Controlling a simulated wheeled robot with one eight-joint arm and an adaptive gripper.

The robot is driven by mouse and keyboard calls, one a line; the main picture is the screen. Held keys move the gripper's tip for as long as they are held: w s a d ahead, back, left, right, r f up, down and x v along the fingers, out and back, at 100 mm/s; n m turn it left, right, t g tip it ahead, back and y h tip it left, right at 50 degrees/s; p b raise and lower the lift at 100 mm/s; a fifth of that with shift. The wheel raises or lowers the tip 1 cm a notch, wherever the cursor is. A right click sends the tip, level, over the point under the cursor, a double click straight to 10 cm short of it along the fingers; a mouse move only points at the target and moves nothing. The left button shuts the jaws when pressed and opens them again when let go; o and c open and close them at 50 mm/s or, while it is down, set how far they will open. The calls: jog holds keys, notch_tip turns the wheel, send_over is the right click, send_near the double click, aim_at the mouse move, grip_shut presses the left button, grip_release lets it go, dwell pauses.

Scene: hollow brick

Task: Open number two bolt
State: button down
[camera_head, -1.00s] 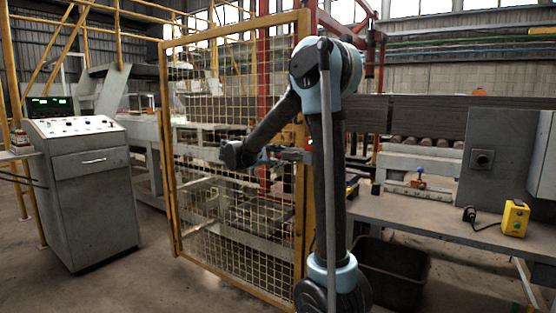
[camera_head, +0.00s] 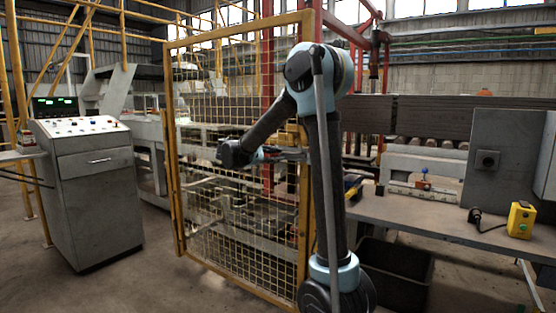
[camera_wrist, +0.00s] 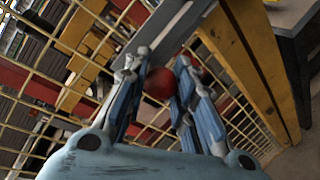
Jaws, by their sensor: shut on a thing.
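My gripper (camera_head: 290,155) reaches the right-hand side of the yellow mesh gate (camera_head: 305,80). In the wrist view, my gripper's two blue-and-grey fingers (camera_wrist: 160,88) are shut on a red round knob (camera_wrist: 159,84). A grey metal bar (camera_wrist: 178,28) runs behind the fingertips, beside the yellow gate post (camera_wrist: 250,70). The knob appears to be the bolt's handle, but its join to the bar is hidden by the fingers. No bolt number is readable. The knob is hidden in the head view.
A grey control console (camera_head: 95,195) stands left of the gate. A workbench (camera_head: 430,220) on the right carries a yellow button box (camera_head: 521,219) and a grey cabinet (camera_head: 488,135). A dark bin (camera_head: 400,275) is under the bench. The floor between console and gate is clear.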

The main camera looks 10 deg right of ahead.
jog(key=c, duration=1.3)
grip_release()
jog(key=v, duration=1.2)
jog(key=shift+w, duration=0.1)
